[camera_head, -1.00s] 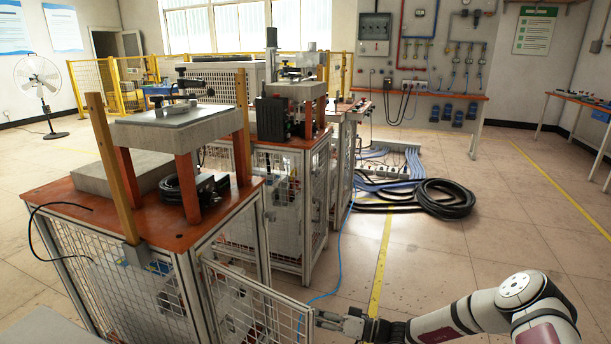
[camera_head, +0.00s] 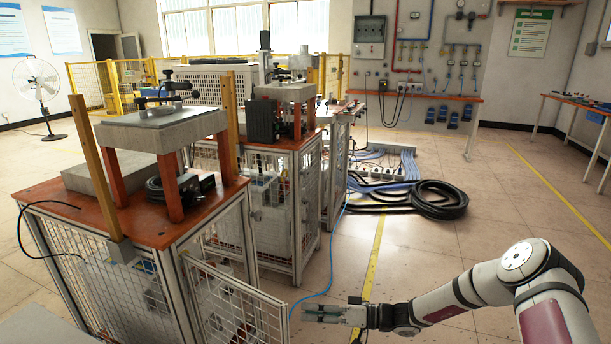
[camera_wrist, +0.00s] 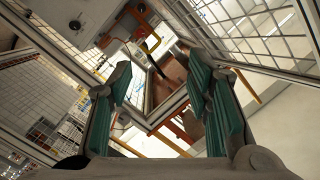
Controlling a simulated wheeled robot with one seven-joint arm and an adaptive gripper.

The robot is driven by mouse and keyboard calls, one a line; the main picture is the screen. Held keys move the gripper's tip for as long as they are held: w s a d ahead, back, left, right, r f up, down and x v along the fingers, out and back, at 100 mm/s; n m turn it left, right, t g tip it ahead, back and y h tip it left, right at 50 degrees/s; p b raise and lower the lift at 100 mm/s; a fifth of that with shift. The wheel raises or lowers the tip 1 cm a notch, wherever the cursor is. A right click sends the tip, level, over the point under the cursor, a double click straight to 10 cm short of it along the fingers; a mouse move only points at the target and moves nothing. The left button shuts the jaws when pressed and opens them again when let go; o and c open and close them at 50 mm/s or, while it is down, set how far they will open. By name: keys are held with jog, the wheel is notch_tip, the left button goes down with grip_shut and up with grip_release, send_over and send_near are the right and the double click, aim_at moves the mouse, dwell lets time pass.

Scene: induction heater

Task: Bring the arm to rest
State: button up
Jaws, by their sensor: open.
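My gripper (camera_head: 306,313) is at the lower middle of the head view, held low at the end of my arm. Its fingers point left towards the free edge of an open wire-mesh door (camera_head: 235,300) on the nearest heater cabinet (camera_head: 120,290). A small gap shows between fingertips and door edge in that view. In the wrist view, the two green-padded fingers of my gripper (camera_wrist: 160,88) stand wide apart with nothing between them. Mesh panels and frame bars show beyond them.
An orange-topped bench (camera_head: 50,195) carries a press-like stand (camera_head: 165,130). More caged stations stand behind it. A black hose coil (camera_head: 440,200) and blue cables (camera_head: 385,170) lie on the floor. Open floor (camera_head: 510,230) lies to the right, with a yellow line (camera_head: 372,265).

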jog(key=s+d+r+g+h, duration=0.3)
jog(key=s+r+h, duration=0.2)
jog(key=s+r, duration=0.65)
jog(key=s+d+r+g+h, duration=0.3)
jog(key=s+r+h, duration=0.45)
jog(key=r, duration=0.65)
jog(key=s+d+r+m+t+h, duration=0.1)
jog(key=s+d+r+m+h, duration=0.2)
jog(key=s, duration=0.5)
jog(key=s+d+r+m+t, duration=0.1)
jog(key=s+d+r+m, duration=0.1)
jog(key=s+d, duration=0.45)
jog(key=s+d+r+m+t+h, duration=0.2)
jog(key=s+r, duration=0.1)
jog(key=s, duration=0.7)
notch_tip(320, 180, up, 20)
jog(key=t+p, duration=0.3)
jog(key=p, duration=1.5)
jog(key=shift+w+a+f+y, duration=0.2)
jog(key=shift+w+y, duration=0.05)
jog(key=shift+y, duration=0.1)
